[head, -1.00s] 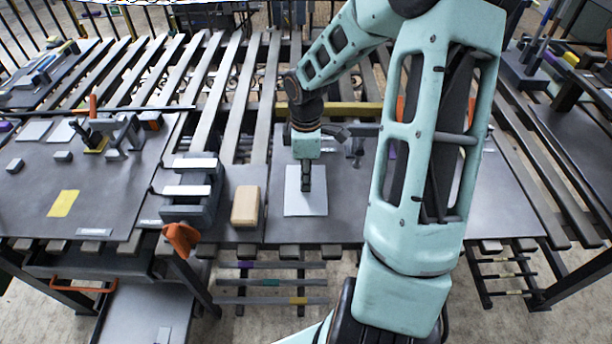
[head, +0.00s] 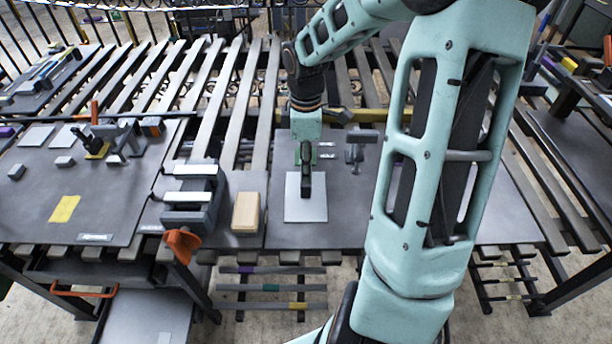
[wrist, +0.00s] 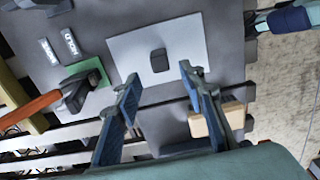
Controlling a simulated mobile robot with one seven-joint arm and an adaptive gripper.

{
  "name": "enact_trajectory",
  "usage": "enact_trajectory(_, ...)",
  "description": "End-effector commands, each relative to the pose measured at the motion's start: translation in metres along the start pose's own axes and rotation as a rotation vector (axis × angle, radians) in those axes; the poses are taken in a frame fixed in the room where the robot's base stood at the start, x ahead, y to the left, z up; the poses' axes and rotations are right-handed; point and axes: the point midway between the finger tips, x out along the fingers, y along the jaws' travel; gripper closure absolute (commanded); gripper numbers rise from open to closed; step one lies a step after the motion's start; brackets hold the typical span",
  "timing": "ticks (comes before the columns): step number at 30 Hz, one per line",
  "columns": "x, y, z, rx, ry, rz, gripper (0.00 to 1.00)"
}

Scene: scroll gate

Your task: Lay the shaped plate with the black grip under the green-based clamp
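The plate (head: 292,210) is a flat light-grey sheet lying on the dark table; the wrist view shows it too (wrist: 135,48). Its black grip (wrist: 159,60) stands up from the middle. My gripper (wrist: 160,74) is open and empty above the plate, its fingertips spread to either side of the grip, which shows just beyond them. In the head view my gripper (head: 306,188) overlaps the grip. The green-based clamp, with dark body and orange handle, stands beyond the plate; its green base (wrist: 97,73) shows in the wrist view. In the head view my gripper mostly hides it.
A wooden block (head: 246,211) and a grey fixture with white bars (head: 190,195) stand left of the plate. A yellow-based clamp (head: 97,152) is further left, and a grey post-like device (head: 358,150) is behind right. The table right of the plate looks bare.

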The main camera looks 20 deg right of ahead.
Motion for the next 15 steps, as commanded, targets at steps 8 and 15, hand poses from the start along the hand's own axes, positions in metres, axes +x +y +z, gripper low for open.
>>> enact_trajectory(8,-0.044,0.001,0.000,0.002,0.000,0.002,0.63)
enact_trajectory(15,-0.051,0.000,0.000,0.000,0.000,-0.001,0.63)
